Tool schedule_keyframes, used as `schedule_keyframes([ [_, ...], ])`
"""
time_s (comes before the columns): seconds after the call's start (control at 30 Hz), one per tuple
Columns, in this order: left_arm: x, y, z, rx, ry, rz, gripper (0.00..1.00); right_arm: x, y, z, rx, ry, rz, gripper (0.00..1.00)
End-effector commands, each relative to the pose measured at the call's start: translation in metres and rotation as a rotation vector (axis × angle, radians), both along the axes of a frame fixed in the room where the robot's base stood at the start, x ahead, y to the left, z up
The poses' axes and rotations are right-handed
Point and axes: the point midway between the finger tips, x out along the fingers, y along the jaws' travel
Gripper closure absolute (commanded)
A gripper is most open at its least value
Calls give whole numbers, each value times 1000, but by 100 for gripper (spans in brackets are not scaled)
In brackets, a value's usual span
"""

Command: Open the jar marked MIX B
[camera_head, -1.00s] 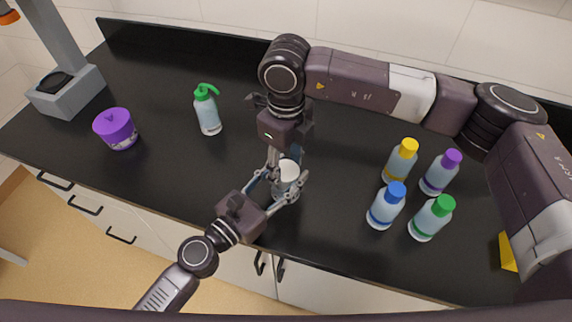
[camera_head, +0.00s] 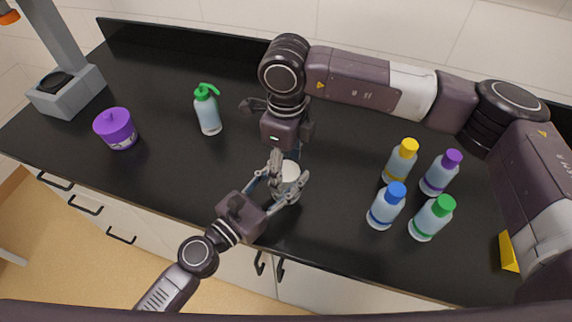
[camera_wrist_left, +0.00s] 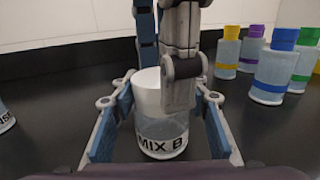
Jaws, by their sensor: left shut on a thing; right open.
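The jar marked MIX B (camera_wrist_left: 162,137) is clear, upright on the counter, with a white lid (camera_wrist_left: 147,92) on top. The lid also shows in the head view (camera_head: 290,172), where the jar's body is mostly hidden by fingers. My left gripper (camera_head: 284,190) is shut around the jar's body, one finger on each side in the left wrist view. My right gripper (camera_head: 283,160) points down from above at the lid. Its fingers are open; one crosses in front of the lid's right side in the left wrist view. Whether they touch the lid is unclear.
Several capped bottles (camera_head: 386,207) stand to the right. A green pump bottle (camera_head: 208,111) and a purple lidded pot (camera_head: 117,128) stand to the left. A grey device (camera_head: 66,93) is at the far left. The black counter (camera_head: 165,170) is clear between pot and jar.

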Motion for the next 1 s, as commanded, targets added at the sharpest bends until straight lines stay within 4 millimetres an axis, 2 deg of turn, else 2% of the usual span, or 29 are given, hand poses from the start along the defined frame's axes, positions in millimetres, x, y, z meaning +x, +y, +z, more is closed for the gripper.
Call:
schedule_keyframes([
  [0.33, 0, 0, 0, -1, -1, 1, 100, 1, 0, 39, 2, -3, -1, 37],
  [0.6, 0, 0, 0, -1, -1, 1, 100, 0, 0, 44, 0, 0, -1, 37],
  [0.63, 0, 0, 0, -1, -1, 1, 55, 0, 0, 44, 0, 0, -1, 37],
  [0.8, 0, 0, 0, -1, -1, 1, 38, 0, 0, 44, 0, 0, -1, 37],
  [1.0, 0, 0, 0, -1, -1, 1, 38, 0, 0, 44, 0, 0, -2, 37],
])
